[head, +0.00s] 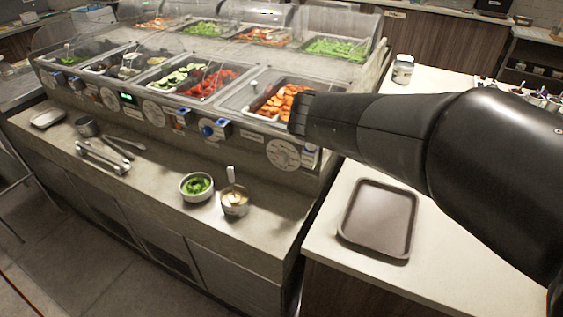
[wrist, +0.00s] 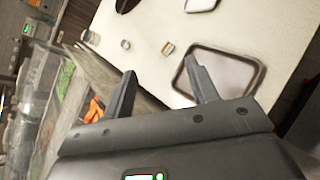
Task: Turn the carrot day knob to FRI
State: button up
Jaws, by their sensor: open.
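The carrot pan (head: 259,115) is the rightmost in the front row of the salad bar, with orange carrot pieces (head: 287,97) in it. A round pale day dial (head: 283,154) is on the front panel below it. Its lettering and pointer are too small to read. My gripper (head: 300,115) is in front of the right end of the pan, above and right of the dial, apart from it. In the wrist view my gripper (wrist: 162,74) shows two spread fingers with nothing between them. The carrots (wrist: 95,110) show there at the left; the dial does not.
Other dials (head: 153,112) and blue-marked controls (head: 214,130) line the panel. Below, the ledge holds a bowl of green slices (head: 196,187), a small pot (head: 235,203) and tongs (head: 102,158). A brown tray (head: 378,220) and a jar (head: 403,69) stand on the right counter.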

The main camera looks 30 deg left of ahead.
jog(key=s+a+f+n+t+y, duration=0.1)
jog(key=s+a+n+t+y, duration=0.3)
jog(key=a, duration=0.6)
jog(key=a+n+t, duration=0.1)
jog(key=a+n, duration=0.4)
jog(key=a, duration=0.4)
jog(key=s+a+f+n+t+y, duration=0.1)
jog(key=s+a+n+t+y, duration=0.3)
jog(key=a, duration=0.6)
jog(key=g+h, duration=0.2)
send_near(279, 159)
jog(key=w, duration=0.8)
jog(key=shift+w+d+f, duration=0.15)
jog(key=shift+w+f, duration=0.05)
jog(key=shift+w, duration=0.15)
jog(key=shift+c, duration=0.2)
jog(key=c, duration=0.9)
